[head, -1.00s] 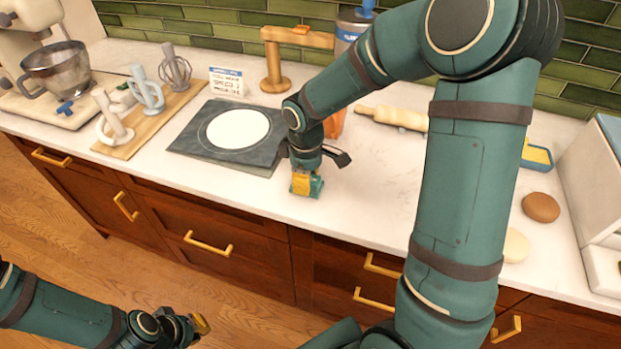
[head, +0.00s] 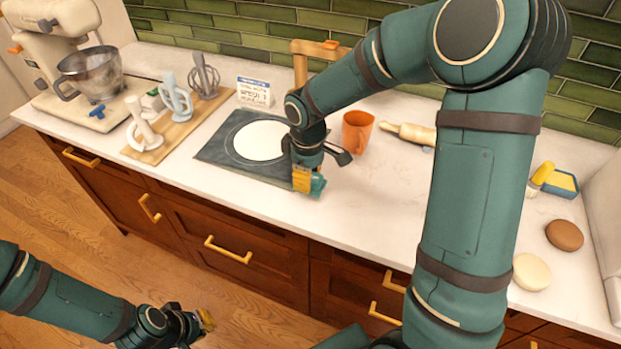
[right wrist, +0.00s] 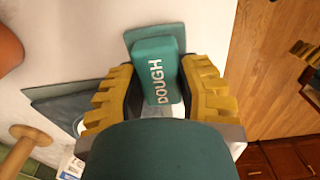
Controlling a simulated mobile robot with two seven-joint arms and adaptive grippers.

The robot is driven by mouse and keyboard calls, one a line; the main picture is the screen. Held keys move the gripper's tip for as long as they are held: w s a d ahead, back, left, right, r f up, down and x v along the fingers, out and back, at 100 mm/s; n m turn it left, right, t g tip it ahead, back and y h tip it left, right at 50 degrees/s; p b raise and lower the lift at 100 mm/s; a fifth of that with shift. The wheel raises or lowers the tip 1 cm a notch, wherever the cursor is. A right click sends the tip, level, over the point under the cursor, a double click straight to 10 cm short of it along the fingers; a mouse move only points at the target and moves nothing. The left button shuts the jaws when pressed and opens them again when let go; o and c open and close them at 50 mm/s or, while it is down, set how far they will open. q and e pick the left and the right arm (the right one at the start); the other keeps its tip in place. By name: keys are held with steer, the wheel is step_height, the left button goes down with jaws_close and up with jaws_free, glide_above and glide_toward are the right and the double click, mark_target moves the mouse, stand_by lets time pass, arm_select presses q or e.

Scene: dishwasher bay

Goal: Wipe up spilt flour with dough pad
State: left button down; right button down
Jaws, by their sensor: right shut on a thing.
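My right gripper (head: 308,190) is shut on the teal dough pad (head: 319,185), low at the front part of the white counter, just right of the dark mat. In the right wrist view the pad (right wrist: 156,70), lettered DOUGH, sits between my yellow fingers (right wrist: 155,100), its flat base towards the counter. I cannot tell whether the base touches the surface. Only faint pale marks show on the counter (head: 450,185); I cannot clearly make out spilt flour. My left gripper (head: 205,322) hangs over the floor in front of the drawers, away from the counter; its finger opening is unclear.
The dark mat (head: 218,152) bears a white disc. Behind the pad stand an orange mug (head: 357,131) and a rolling pin (head: 405,132). A board with whisk tools (head: 148,152) and a mixer stand left.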

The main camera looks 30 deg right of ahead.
steer(key=shift+w+r+p, duration=0.15)
steer(key=shift+r+p, duration=0.4)
steer(key=shift+r, duration=0.35)
steer(key=shift+r+p, duration=0.95)
steer(key=shift+r, duration=0.3)
